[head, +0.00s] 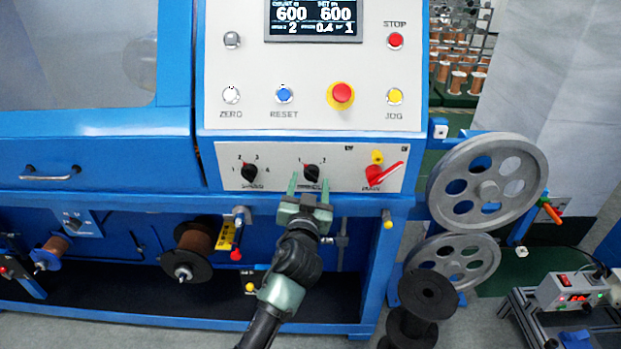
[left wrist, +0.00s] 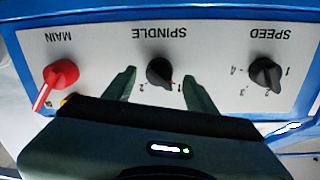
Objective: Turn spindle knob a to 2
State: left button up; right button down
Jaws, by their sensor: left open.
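The spindle knob (head: 312,172) is a black knob on the light panel, with marks 1 and 2 above it in the head view. It also shows upside down in the left wrist view (left wrist: 158,72), where its small red pointer mark leans toward the 1 side. My left gripper (head: 309,187) is open in front of the knob. In the left wrist view its two fingers (left wrist: 160,88) stand on either side of the knob, with gaps on both sides and no clear contact. My right gripper is not in view.
The speed knob (head: 249,173) is left of the spindle knob. The red main switch (head: 374,175) is to its right. Above are the buttons, the red emergency stop (head: 342,93) and a display (head: 313,18). Large grey pulleys (head: 487,188) stand at the right.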

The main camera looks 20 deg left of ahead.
pick_arm(q)
jog(key=shift+x, duration=0.85)
jog(key=shift+w, duration=0.1)
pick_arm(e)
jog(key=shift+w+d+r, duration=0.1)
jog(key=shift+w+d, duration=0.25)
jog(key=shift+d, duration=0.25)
